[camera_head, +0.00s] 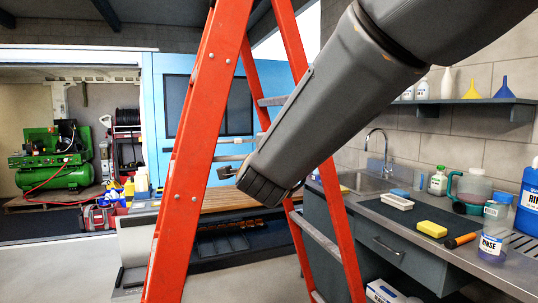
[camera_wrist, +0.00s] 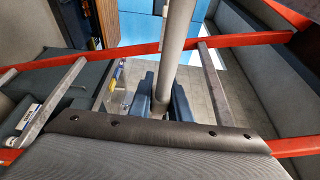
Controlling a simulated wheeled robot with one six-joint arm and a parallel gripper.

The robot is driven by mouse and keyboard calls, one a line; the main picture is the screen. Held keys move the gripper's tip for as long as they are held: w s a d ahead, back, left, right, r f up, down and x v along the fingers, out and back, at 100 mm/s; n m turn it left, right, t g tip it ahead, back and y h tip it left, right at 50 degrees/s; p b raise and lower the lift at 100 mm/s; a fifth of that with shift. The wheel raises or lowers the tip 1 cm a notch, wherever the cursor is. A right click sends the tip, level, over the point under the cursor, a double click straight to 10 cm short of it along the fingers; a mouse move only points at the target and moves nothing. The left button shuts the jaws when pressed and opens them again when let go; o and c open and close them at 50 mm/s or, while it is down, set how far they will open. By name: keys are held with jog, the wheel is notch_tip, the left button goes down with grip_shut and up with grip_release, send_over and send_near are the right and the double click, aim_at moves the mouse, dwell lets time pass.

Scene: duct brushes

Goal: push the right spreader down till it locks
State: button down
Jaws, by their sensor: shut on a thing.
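A red stepladder (camera_head: 195,150) stands open, with grey rungs (camera_head: 320,238) on one frame. In the wrist view a grey metal bar (camera_wrist: 176,50), which looks like the right spreader, runs from the top edge down between the dark blue fingers of my gripper (camera_wrist: 161,103). My gripper is shut on this bar. In the head view my grey arm reaches in from the upper right, and its dark end covers the grip. Short grey pieces (camera_head: 235,157) show beside the left red rail. Whether the spreader is straight or locked cannot be told.
A counter (camera_head: 440,245) at right holds a sink (camera_head: 365,182), a yellow sponge (camera_head: 432,229) and a blue rinse container (camera_head: 529,200). A shelf (camera_head: 465,101) hangs above. A green compressor (camera_head: 52,165) stands far left. Floor is clear at lower left.

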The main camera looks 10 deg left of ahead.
aim_at(243, 158)
jog(key=shift+f, duration=0.2)
jog(key=c, duration=1.9)
grip_release()
jog(key=shift+b+v, duration=0.6)
jog(key=shift+v, duration=3.4)
